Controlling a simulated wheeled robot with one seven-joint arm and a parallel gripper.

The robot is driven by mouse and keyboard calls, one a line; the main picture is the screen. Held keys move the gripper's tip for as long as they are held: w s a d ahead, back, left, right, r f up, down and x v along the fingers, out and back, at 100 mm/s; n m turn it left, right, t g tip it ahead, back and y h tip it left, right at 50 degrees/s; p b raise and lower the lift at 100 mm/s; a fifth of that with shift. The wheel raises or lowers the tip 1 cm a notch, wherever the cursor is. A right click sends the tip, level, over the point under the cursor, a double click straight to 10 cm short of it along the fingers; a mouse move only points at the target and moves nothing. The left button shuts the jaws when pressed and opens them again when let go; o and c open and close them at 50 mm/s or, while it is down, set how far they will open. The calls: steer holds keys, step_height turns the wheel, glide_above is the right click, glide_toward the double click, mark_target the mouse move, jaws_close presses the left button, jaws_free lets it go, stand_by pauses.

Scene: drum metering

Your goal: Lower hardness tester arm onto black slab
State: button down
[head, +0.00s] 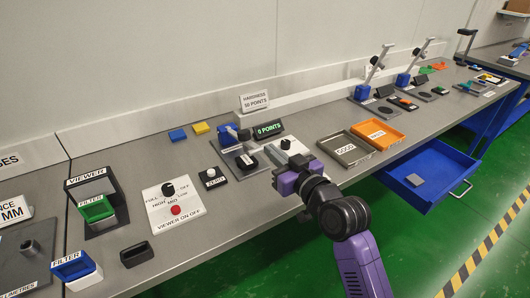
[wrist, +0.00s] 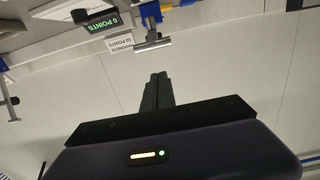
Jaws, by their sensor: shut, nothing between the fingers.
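The hardness tester (head: 227,137), with a blue body and a dark arm end, stands on a grey plate left of its display, which reads 0 POINTS (head: 268,129). A small black slab (head: 248,161) lies on the plate in front of it. I cannot tell whether the slab touches the tester's arm. My gripper (head: 274,153) is shut and empty, to the right of the slab and apart from the tester. In the wrist view its closed fingers (wrist: 157,92) point toward a grey bar with a blue part (wrist: 152,44), seemingly the tester's arm.
A HARDNESS 50 POINTS sign (head: 254,101) stands behind. A white knob panel (head: 287,145) is beside my gripper. A ZERO button box (head: 211,178) is left. Grey (head: 345,163) and orange (head: 400,137) trays are right. An open blue drawer (head: 437,193) juts out below.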

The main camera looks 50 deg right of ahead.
mark_target(260, 151)
steer(key=p+x, duration=0.1)
steer(key=x, duration=0.6)
steer(key=shift+w+d, duration=0.15)
steer(key=shift+w, duration=0.2)
steer(key=shift+s+f, duration=0.25)
steer(key=shift+f, duration=0.4)
steer(key=shift+s+f, duration=0.25)
steer(key=shift+f, duration=0.4)
steer(key=shift+s+f, duration=0.25)
steer(key=shift+f, duration=0.55)
